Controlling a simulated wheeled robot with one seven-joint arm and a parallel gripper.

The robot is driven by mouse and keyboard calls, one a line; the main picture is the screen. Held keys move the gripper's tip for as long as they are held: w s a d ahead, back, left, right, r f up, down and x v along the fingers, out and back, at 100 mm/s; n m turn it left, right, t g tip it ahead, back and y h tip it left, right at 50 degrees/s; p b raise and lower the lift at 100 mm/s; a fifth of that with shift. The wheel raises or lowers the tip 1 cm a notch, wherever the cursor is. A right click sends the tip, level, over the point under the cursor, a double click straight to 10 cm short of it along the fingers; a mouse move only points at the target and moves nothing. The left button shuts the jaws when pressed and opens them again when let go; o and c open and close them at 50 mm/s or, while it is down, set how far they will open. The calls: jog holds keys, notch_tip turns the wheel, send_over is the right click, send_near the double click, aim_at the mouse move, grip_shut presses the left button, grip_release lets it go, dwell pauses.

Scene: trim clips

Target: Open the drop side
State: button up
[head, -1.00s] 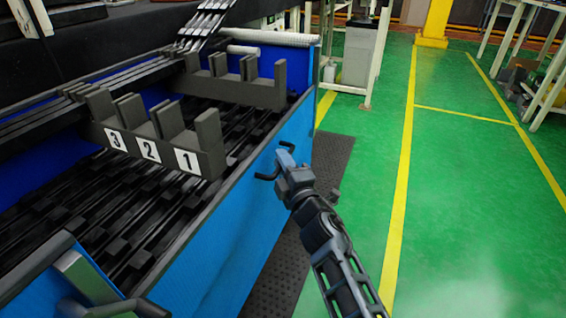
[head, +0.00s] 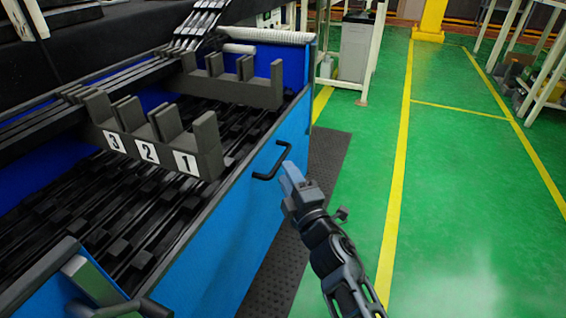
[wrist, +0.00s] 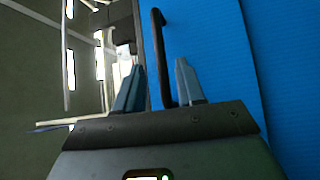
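The drop side (head: 225,225) is the blue panel along the right of the machine bay, and it stands upright. A black bar handle (head: 272,163) sits on its outer face near the upper edge. My gripper (head: 290,172) is just right of the handle in the head view. In the wrist view my gripper (wrist: 160,85) has its two fingers apart, with the handle (wrist: 159,50) showing between them and the blue panel (wrist: 215,50) behind the right finger. The fingers do not appear to touch the handle. How deep the handle sits between them I cannot tell.
Dark racks numbered 3, 2, 1 (head: 150,140) and a second rack (head: 232,82) stand inside the bay. A dark mat (head: 325,170) lies along the panel's foot. Green floor (head: 460,220) on the right is clear. A grey bin (head: 355,50) stands behind.

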jog(key=shift+v, duration=1.15)
jog(key=s+d+f+m+h, duration=0.1)
jog(key=s+d+f+m, duration=0.2)
jog(key=s, duration=0.4)
jog(key=s+d+f+m+h, duration=0.1)
jog(key=s+d+f+m, duration=0.1)
jog(key=s+d, duration=0.35)
jog(key=s+d+f+m+h, duration=0.1)
jog(key=s+d+f+m, duration=0.15)
jog(key=s, duration=0.55)
jog(key=s+d+r+m+g+h, duration=0.15)
jog(key=s+d+m, duration=0.25)
jog(key=s, duration=0.6)
jog(key=s+d+r+m+h, duration=0.2)
jog(key=s+d+r+m, duration=0.15)
jog(key=s, duration=0.65)
jog(key=s+d+r+m+g+h, duration=0.1)
jog(key=s+d+r+m+h, duration=0.1)
jog(key=s+r+m, duration=0.65)
notch_tip(320, 180, up, 25)
jog(key=s+n+p, duration=0.1)
jog(key=n+p, duration=0.1)
jog(key=p, duration=2.4)
jog(key=shift+s+r, duration=0.15)
jog(key=shift+r, duration=0.05)
